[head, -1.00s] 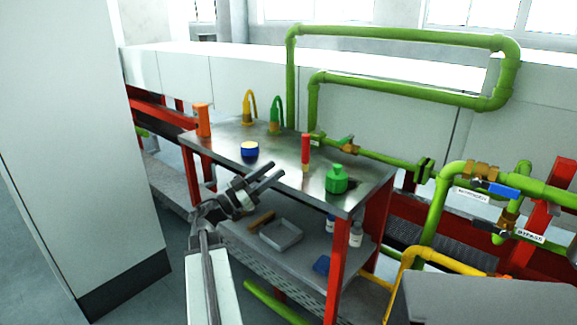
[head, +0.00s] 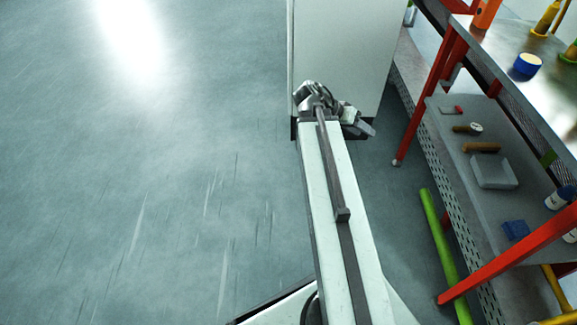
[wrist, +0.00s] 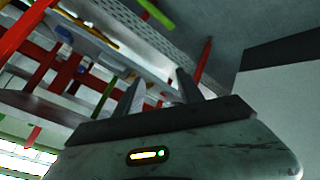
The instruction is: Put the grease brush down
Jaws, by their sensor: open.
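My gripper (head: 364,128) is at the end of my arm, out over the floor in front of a white cabinet and left of the workbench. In the wrist view its two fingers (wrist: 160,92) stand apart with nothing between them. No grease brush can be named for sure. A brown, wooden-looking piece (head: 482,147) and a short dark-handled piece with a pale round end (head: 468,128) lie on the workbench's lower shelf (head: 455,165). Either could be a brush, but they are too small to tell. My gripper is clear of both.
The lower shelf also holds a grey tray (head: 494,172), a blue block (head: 516,230) and bottles (head: 560,197). Red legs (head: 430,95) and a green pipe (head: 444,255) border open floor. A white cabinet (head: 345,50) stands ahead.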

